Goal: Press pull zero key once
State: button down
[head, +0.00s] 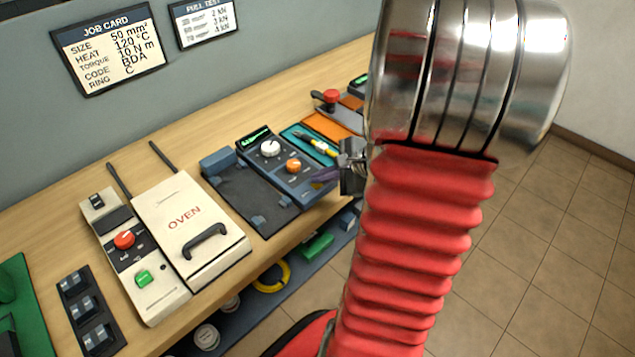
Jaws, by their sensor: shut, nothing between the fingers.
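I cannot pick out a key marked pull zero; no key label is readable. A dark unit (300,183) on the bench has a green-lit display, a white knob (270,148) and an orange knob (293,166). Farther back, another device with a small green-lit display (362,80) is partly hidden behind my arm. My gripper (348,170) is shut and empty, right of the orange knob near the bench's front edge. My red-sleeved arm hides the right end of the bench.
A cream oven (190,225) with a black handle stands mid-bench. A teal tray (296,131) holds a yellow-and-black tool. A red-knobbed device (330,97) stands behind it, near an orange mat (325,127). A job card (108,47) hangs on the wall. Floor (555,260) at right is clear.

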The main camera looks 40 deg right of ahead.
jog(key=shift+r, duration=0.8)
jog(key=shift+r, duration=0.15)
notch_tip(320, 180, up, 5)
jog(key=shift+f, duration=0.1)
dwell(0.4)
dwell(0.8)
